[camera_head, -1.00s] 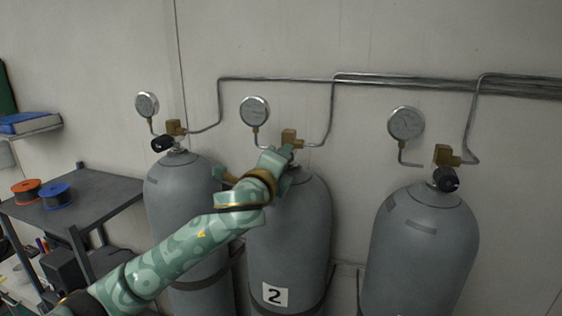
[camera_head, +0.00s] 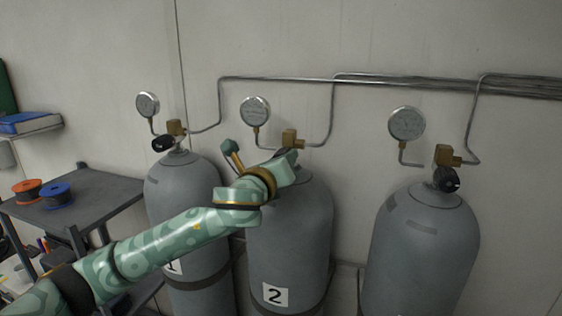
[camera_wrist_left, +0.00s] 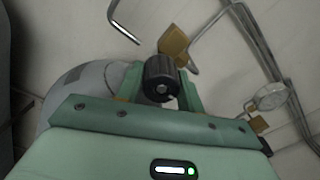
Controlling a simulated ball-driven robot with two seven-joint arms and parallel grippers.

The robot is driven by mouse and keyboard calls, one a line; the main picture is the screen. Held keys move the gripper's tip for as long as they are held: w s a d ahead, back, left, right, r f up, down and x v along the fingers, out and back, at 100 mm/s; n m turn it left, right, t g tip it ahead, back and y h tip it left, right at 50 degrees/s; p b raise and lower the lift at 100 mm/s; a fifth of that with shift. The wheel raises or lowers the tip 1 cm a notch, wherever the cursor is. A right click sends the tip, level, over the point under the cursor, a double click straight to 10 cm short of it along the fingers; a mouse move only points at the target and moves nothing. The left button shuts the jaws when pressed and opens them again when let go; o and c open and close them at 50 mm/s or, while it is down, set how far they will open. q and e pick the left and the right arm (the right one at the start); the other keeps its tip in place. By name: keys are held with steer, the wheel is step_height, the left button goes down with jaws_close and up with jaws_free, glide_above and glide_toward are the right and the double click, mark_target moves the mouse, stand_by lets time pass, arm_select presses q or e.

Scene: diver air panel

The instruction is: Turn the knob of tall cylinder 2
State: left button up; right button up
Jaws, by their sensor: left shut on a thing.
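Tall cylinder 2 (camera_head: 300,235) is the grey middle cylinder with a "2" label on its front. Its knob is hidden behind my gripper in the head view. In the left wrist view the black ridged knob (camera_wrist_left: 161,80) sits between the two green fingers. My left gripper (camera_head: 288,158) is at the top of cylinder 2, just below the brass valve (camera_head: 292,138). It is shut on the knob; the fingers also show in the left wrist view (camera_wrist_left: 160,90). My right gripper is not in view.
Cylinder 1 (camera_head: 185,190) stands left and another cylinder (camera_head: 425,245) stands right, each with a black knob. Round gauges (camera_head: 255,111) and metal pipes run along the wall above. A dark shelf (camera_head: 95,195) with spools is at the left.

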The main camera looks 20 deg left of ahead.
arm_select(q)
steer(key=shift+f, duration=0.15)
stand_by(0.3)
steer(key=o, duration=1)
steer(key=s, duration=1)
steer(key=s+a, duration=0.1)
steer(key=s, duration=0.5)
steer(key=shift+s, duration=0.1)
